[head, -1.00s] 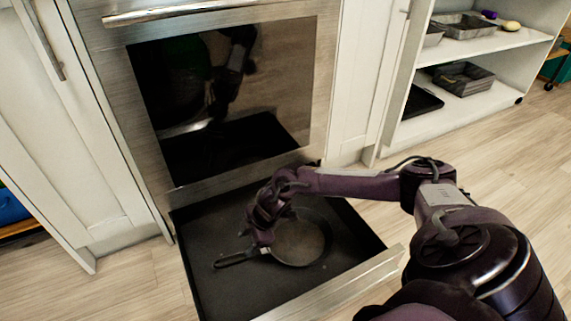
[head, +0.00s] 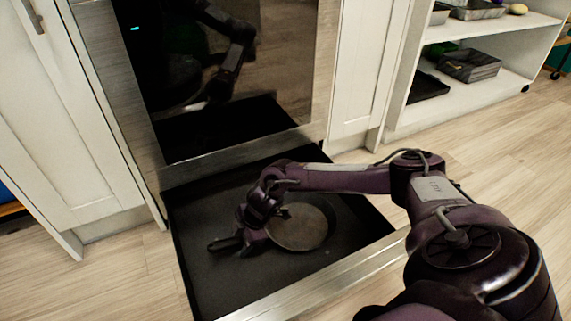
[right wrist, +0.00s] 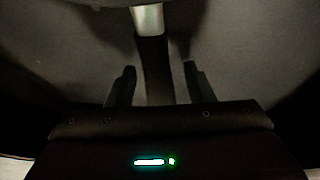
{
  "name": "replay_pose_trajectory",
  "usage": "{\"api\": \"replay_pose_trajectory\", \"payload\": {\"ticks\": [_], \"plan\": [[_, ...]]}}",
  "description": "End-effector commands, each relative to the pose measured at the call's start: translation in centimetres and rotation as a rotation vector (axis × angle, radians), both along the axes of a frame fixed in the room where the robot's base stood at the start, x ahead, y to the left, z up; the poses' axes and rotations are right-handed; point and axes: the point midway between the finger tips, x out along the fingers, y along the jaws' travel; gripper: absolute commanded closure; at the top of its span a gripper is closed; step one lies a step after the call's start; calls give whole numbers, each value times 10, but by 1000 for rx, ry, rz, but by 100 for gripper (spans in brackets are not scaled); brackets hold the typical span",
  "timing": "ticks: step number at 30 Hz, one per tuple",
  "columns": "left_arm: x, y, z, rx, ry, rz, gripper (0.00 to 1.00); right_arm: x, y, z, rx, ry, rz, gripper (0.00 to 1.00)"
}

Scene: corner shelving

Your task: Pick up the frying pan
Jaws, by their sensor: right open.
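The frying pan (head: 302,229) lies flat in the open drawer below the oven, its dark handle (head: 222,244) pointing left. My right gripper (head: 246,240) is low over the handle, beside the round body of the pan. In the right wrist view, the black handle (right wrist: 153,70) with its metal collar (right wrist: 147,20) runs between the two spread fingers of the right gripper (right wrist: 158,68). Gaps show on both sides of the handle, so the fingers are not closed on it. My left gripper is not in view.
The dark drawer (head: 205,285) has a raised metal front edge (head: 325,278) on the near side, with my right arm reaching over it. The oven door (head: 280,70) stands behind. White shelving (head: 480,100) with trays is at the right. Wooden floor is clear at right.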

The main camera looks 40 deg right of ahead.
Motion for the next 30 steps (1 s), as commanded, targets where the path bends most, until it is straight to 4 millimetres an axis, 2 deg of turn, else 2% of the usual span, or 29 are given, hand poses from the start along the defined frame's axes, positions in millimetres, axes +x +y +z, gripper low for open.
{"api": "replay_pose_trajectory", "payload": {"ticks": [6, 17, 30], "plan": [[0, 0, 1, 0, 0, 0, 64, 1, 0, 1, 0, -1, 0, 53], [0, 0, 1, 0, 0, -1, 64, 1, 0, 1, 0, -1, -2, 100], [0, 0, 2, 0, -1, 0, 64, 2, 0, 3, 0, -4, -1, 100]]}}
